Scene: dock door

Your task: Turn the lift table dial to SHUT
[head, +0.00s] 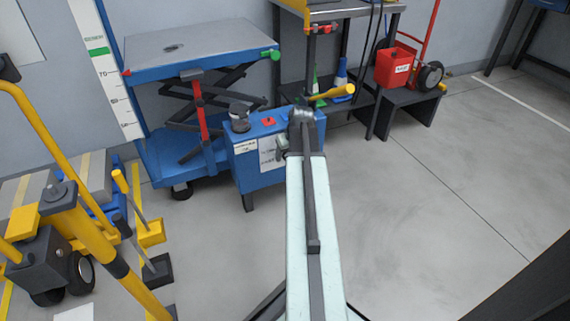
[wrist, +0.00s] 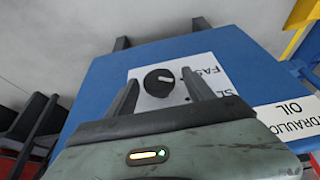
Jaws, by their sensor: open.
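The dial (wrist: 159,82) is a round black knob with a short white mark, in the wrist view. It sits on a white label on the blue box (head: 247,178) of the lift table (head: 150,75). The label shows parts of words, "SL" and "FAS"; I see no SHUT. The mark lies on the knob's right side in the wrist view. My gripper (wrist: 160,76) is open, with one finger on each side of the dial; I cannot tell whether they touch it. In the head view my arm and gripper (head: 283,148) hide the dial.
The box top carries a black knob (head: 239,117) and a red button (head: 268,121). A "HYDRAULIC OIL" label (wrist: 290,117) is at the right in the wrist view. Yellow-framed equipment (head: 90,235) stands at left. The floor (head: 440,190) at right is clear.

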